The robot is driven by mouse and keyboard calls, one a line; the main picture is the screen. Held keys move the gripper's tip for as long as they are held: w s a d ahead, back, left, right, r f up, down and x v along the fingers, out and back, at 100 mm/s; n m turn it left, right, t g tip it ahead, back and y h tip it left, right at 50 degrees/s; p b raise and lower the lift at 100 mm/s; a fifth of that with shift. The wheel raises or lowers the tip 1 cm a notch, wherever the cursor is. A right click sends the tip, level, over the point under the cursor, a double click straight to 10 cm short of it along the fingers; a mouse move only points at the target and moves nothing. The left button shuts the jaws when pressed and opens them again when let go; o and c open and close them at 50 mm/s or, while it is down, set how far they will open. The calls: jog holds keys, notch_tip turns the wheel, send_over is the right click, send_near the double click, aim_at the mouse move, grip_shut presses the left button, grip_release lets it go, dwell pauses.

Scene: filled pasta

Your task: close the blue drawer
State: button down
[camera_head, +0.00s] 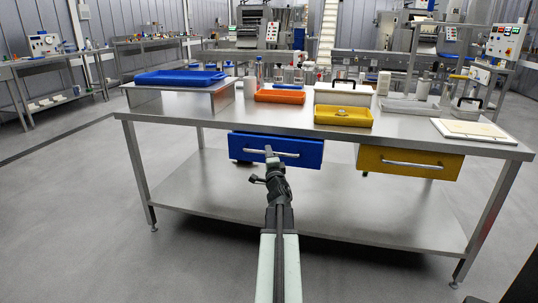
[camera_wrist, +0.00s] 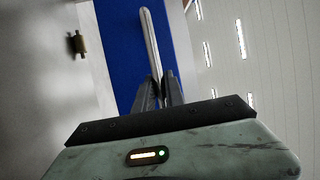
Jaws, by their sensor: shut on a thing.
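The blue drawer (camera_head: 304,159) hangs under the metal table's top, left of the table's middle. Its front also fills the upper middle of the wrist view (camera_wrist: 122,50). A pale bar handle (camera_head: 288,154) runs across the front. In the wrist view the handle (camera_wrist: 149,40) runs down between the two dark fingers. My gripper (camera_head: 269,153) is at the left part of the handle and is shut on it; the fingers also show in the wrist view (camera_wrist: 159,92). How far the drawer stands out is hard to tell, as its sides are hidden.
A yellow drawer (camera_head: 420,169) with its own handle is to the right under the metal table (camera_head: 215,121). Trays and bottles stand on top. A lower shelf (camera_head: 360,215) lies below the drawers. The floor in front is clear.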

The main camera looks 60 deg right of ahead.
jog(key=d, duration=0.4)
jog(key=shift+w+d, duration=0.3)
jog(key=shift+a, duration=0.1)
jog(key=c, duration=1.4)
grip_release()
jog(key=shift+w, duration=0.15)
jog(key=shift+a, duration=0.1)
jog(key=b, duration=0.2)
send_near(273, 148)
jog(key=w+d, duration=0.1)
jog(key=w, duration=0.1)
jog(key=shift+s+d+r+p, duration=0.1)
jog(key=shift+s+p, duration=0.1)
jog(key=shift+p, duration=0.1)
